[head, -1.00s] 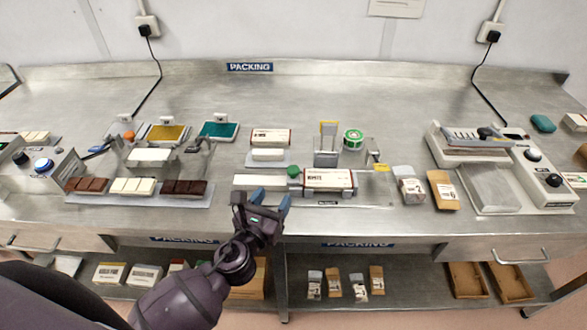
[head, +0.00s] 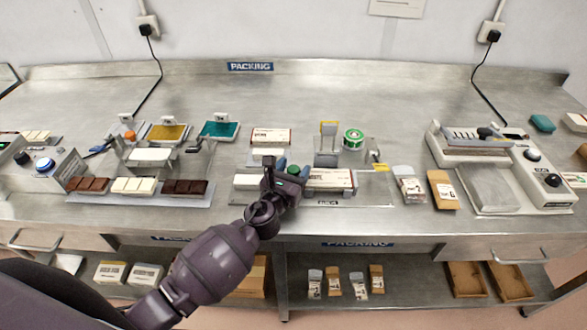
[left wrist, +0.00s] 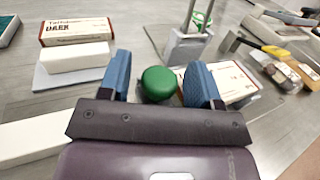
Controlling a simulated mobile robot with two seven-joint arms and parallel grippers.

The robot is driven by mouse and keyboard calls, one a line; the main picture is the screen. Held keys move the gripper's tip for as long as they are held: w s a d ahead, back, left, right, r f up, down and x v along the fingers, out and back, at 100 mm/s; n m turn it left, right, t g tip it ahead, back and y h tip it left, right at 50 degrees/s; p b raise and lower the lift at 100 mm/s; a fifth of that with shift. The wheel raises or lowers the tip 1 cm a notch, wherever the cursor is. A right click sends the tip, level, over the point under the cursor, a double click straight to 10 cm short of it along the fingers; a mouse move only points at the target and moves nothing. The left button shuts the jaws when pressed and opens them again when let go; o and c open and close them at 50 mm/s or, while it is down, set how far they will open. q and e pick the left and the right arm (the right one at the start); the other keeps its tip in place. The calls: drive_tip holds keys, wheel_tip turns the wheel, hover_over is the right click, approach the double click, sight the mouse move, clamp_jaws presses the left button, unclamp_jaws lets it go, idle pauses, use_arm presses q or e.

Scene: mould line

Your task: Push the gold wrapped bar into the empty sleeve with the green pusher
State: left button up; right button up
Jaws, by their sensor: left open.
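The green pusher's round knob (head: 293,170) sits in the packing fixture, just left of a white sleeve (head: 330,179) with dark print and a reddish edge. In the left wrist view the green knob (left wrist: 158,83) shows between the fingertips. My left gripper (head: 284,182) is open, its blue fingers on either side of the knob; I cannot tell whether they touch it. The sleeve (left wrist: 228,80) is partly hidden behind the right finger there. I cannot make out the gold wrapped bar or whether the sleeve is empty. My right gripper is not in view.
A box marked DARK (head: 270,136) and a white block (left wrist: 75,57) on a grey pad lie behind the fixture. A grey holder (head: 326,158) and a green roll (head: 353,138) stand behind the sleeve. Pouches (head: 410,186) lie to the right. The bench's back is clear.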

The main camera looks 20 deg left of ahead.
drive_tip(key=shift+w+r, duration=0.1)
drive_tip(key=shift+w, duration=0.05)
use_arm(q)
clamp_jaws()
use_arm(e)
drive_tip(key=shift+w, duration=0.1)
use_arm(q)
drive_tip(key=shift+a, duration=0.15)
